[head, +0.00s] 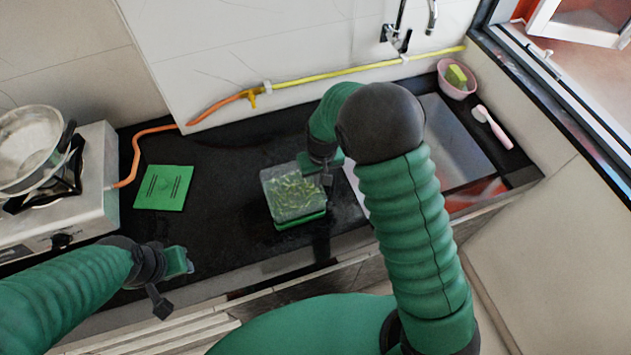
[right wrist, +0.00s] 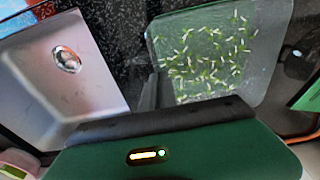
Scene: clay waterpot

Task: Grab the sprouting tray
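The sprouting tray (head: 285,212) is a clear-walled box on a green base with green sprouts inside, on the black counter in the middle of the head view. In the right wrist view the tray (right wrist: 215,85) shows from above, sprouts scattered in it. My right gripper (head: 326,176) is at the tray's upper right corner in the head view. In the wrist view a dark finger (right wrist: 149,92) is beside the tray's left edge; I cannot tell whether it touches or grips the wall. My left gripper (head: 182,263) hovers near the counter's front edge, away from the tray, its fingers unclear.
A green booklet (head: 164,188) lies left of the tray. A stove (head: 75,195) with a metal pan (head: 30,150) is at far left. The sink (head: 455,145) is right of the tray, with a pink bowl (head: 457,80) and a brush (head: 494,128) beyond it.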

